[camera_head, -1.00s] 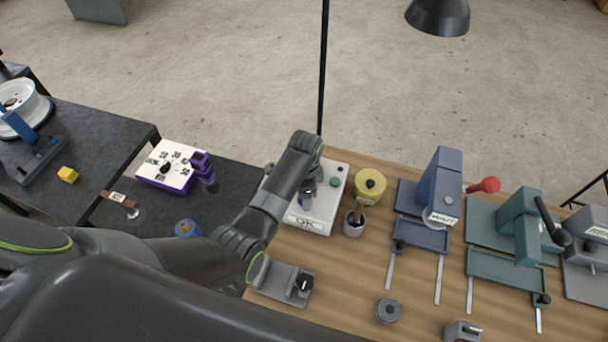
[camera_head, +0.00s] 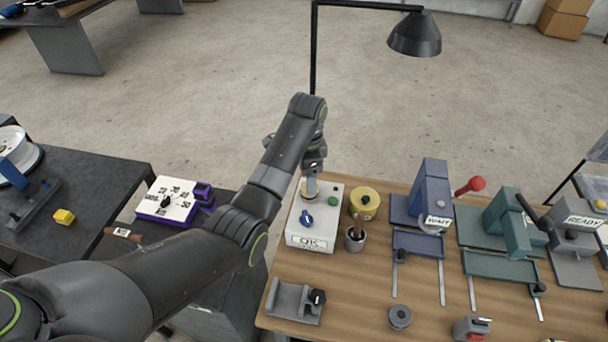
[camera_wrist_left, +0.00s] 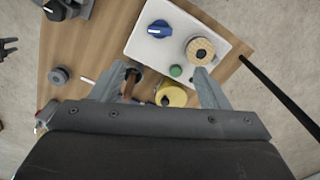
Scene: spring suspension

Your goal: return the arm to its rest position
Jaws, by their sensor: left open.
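My left arm reaches in from the left in the head view. Its gripper (camera_head: 313,162) points down just above the far part of the white box labelled OK (camera_head: 300,237). In the left wrist view the two fingers (camera_wrist_left: 162,76) are spread apart with nothing between their tips. The box also shows in the left wrist view (camera_wrist_left: 150,45), with a blue knob (camera_wrist_left: 159,29), a round wooden piece (camera_wrist_left: 200,50) and a green button (camera_wrist_left: 176,71) on top. The wooden piece stands clear of the fingers. My right gripper cannot be made out in either view.
A yellow spool (camera_head: 364,203) and a dark cup (camera_head: 355,238) stand beside the box. Blue (camera_head: 433,190) and green (camera_head: 512,222) fixtures stand to the right. A lamp (camera_head: 414,36) on a black pole rises behind. A purple-and-white dial box (camera_head: 172,202) lies left.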

